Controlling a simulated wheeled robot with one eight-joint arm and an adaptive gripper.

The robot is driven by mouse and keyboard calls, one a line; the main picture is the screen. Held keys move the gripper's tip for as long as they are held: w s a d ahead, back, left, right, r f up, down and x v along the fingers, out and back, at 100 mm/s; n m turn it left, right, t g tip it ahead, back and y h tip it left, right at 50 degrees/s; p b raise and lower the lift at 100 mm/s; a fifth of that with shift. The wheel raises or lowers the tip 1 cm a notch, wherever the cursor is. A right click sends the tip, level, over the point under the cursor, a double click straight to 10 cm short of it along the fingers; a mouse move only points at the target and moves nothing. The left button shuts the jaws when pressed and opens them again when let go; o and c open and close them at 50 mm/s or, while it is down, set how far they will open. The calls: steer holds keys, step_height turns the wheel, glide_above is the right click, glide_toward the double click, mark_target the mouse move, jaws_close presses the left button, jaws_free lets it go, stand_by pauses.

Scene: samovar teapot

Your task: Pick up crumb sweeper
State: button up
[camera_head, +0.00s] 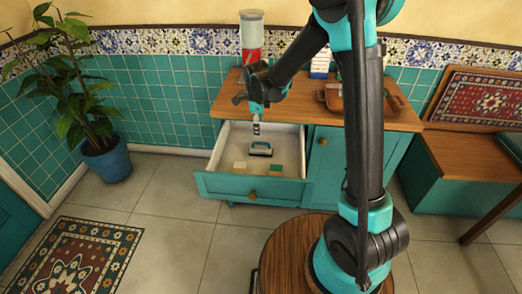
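What looks like the crumb sweeper (261,149), a small dark item with a pale top or handle, lies inside the open drawer (250,187) of the teal cabinet, near the drawer's middle. My gripper (257,129) hangs over the drawer, pointing down, above and slightly left of this item in the picture. It appears apart from it. The fingers are small and seen nearly edge-on, so I cannot tell whether they are open or shut. Nothing visible hangs from them.
On the wooden cabinet top (399,122) stand a red-and-clear container (251,36) and a brown tray (330,98). A potted plant (106,160) stands left; a bench (470,165) stands right.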

mark_target(259, 143)
steer(key=w+f, duration=0.1)
steer(key=f, duration=0.8)
steer(key=w+f, duration=0.1)
steer(key=f, duration=0.3)
steer(key=shift+w+f, duration=0.15)
steer(key=shift+w, duration=0.2)
steer(key=shift+c, duration=0.3)
steer(key=c, duration=1.4)
steer(key=shift+c, duration=0.2)
